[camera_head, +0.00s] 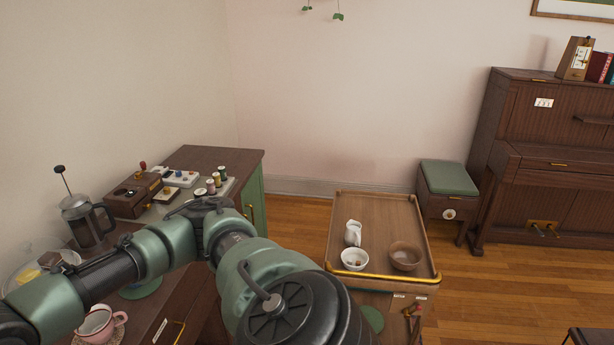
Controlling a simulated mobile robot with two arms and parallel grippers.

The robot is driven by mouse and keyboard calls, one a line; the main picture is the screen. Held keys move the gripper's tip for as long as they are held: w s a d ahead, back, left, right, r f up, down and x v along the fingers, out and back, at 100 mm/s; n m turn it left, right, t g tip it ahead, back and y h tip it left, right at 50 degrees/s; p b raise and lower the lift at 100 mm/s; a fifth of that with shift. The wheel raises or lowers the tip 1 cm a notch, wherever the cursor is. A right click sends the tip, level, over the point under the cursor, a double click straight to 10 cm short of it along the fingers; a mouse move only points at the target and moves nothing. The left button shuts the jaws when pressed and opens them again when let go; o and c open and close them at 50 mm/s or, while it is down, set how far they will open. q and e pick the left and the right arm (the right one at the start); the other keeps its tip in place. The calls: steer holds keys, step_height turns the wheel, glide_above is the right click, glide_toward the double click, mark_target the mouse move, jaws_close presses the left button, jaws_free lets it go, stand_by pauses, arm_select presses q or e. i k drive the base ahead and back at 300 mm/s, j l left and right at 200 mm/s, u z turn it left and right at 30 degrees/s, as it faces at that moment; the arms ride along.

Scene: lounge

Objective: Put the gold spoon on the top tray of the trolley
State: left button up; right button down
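The trolley's wooden top tray (376,215) is at the centre right, with a raised rim and a gold rail along its front. A white jug (353,233), a small white bowl (347,265) with small bits in it and a brown bowl (405,257) stand on it. I cannot make out a gold spoon anywhere. My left arm comes in from the left, crosses in front of the cabinet and ends at the bottom middle. Its gripper does not show, and neither does my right gripper. My arm hides part of the cabinet top.
The dark-topped cabinet (207,158) at left holds a French press (76,222), a wooden box (128,197), several spools and a pink cup (98,325). A green-topped stool (448,178) and a piano (550,150) stand behind the trolley. The trolley tray's far half is clear.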

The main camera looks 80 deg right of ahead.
mark_target(399, 228)
steer(key=l+z, duration=0.15)
steer(key=z, duration=0.25)
steer(key=l+z, duration=0.2)
steer(key=z, duration=0.2)
steer(key=l+z, duration=0.15)
steer(key=z, duration=0.25)
steer(key=i+l+z, duration=0.1)
steer(key=z, duration=0.3)
steer(key=l+z, duration=0.15)
steer(key=z, duration=0.25)
steer(key=i+l+z, duration=0.2)
steer(key=i+l, duration=0.2)
steer(key=i+l+z, duration=0.4)
steer(key=i, duration=0.45)
steer(key=l, duration=0.1)
